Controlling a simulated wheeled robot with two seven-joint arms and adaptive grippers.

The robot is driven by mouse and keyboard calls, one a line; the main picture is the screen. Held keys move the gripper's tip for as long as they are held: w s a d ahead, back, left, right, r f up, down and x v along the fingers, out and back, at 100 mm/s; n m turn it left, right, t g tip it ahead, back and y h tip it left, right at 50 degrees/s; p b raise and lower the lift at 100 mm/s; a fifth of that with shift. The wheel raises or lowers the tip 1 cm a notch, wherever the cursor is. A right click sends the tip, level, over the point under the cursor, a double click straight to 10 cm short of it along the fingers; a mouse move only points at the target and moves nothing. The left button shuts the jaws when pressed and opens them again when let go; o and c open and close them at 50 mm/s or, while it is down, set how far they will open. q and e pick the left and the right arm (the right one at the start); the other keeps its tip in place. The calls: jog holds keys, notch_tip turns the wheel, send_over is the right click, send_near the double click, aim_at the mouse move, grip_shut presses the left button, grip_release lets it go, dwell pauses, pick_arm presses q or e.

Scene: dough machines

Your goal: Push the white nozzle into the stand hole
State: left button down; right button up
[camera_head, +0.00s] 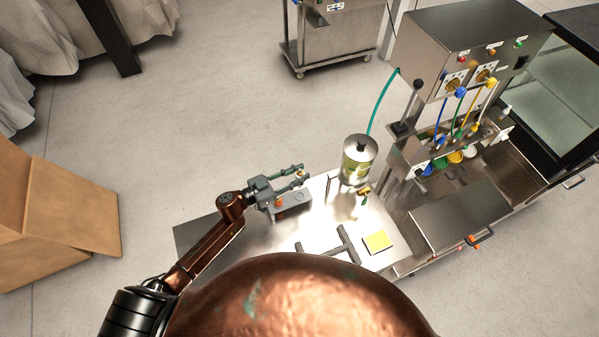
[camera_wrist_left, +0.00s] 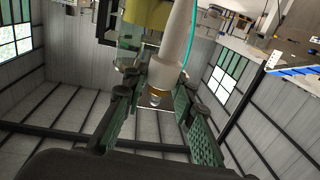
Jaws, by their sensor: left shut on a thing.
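My left gripper (camera_head: 301,175) reaches in over the left end of the steel table, just above and behind a grey block (camera_head: 293,210) that looks like the stand. The nozzle cannot be made out clearly in the head view. The stand's hole cannot be clearly seen. My right gripper is in neither view.
A steel canister (camera_head: 359,160) with a green hose (camera_head: 379,103) stands right of the gripper. A brass valve (camera_head: 364,191) and a yellow pad (camera_head: 377,241) are nearby. The dough machine (camera_head: 465,55) with coloured hoses stands at right. A cardboard box (camera_head: 55,210) is on the left.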

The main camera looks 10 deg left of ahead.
aim_at(299, 187)
pick_arm(q)
jog(key=shift+f+b, duration=0.9)
jog(key=shift+f, duration=0.35)
jog(key=shift+f+b, duration=1.1)
jog(key=shift+f, duration=0.8)
jog(key=shift+r, duration=0.1)
jog(key=shift+p, duration=0.35)
jog(key=shift+f+b, duration=0.9)
jog(key=shift+f, duration=0.8)
notch_tip(299, 187, down, 3)
jog(key=shift+r+b, duration=0.2)
jog(key=shift+b, duration=0.65)
